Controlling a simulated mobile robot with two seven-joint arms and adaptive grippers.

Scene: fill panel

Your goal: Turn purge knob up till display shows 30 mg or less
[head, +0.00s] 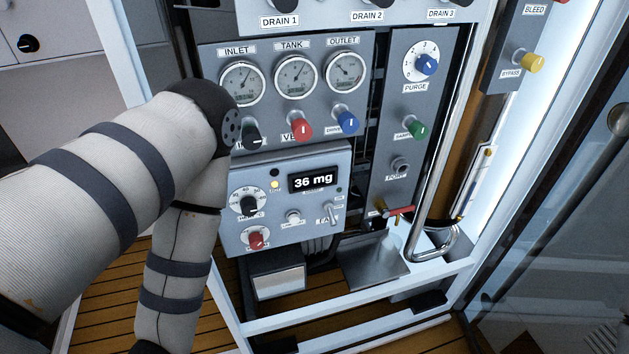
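The purge knob (427,64) is a blue knob on a white numbered dial, above the PURGE label on the right-hand grey panel. Its exact setting is too small to read surely. The display (313,179) is a black window with white digits reading 36 mg, on the lower grey box. My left arm comes in from the left, bends in front of the panel's left edge and runs down out of the picture. Neither gripper is in view, and nothing of mine touches the purge knob.
Three gauges (296,76) sit above black, red and blue (347,121) knobs. A green knob (418,130) and a port (400,166) are below the purge dial. A bent metal pipe (436,150) runs just right of that panel. A yellow bypass knob (532,62) is farther right.

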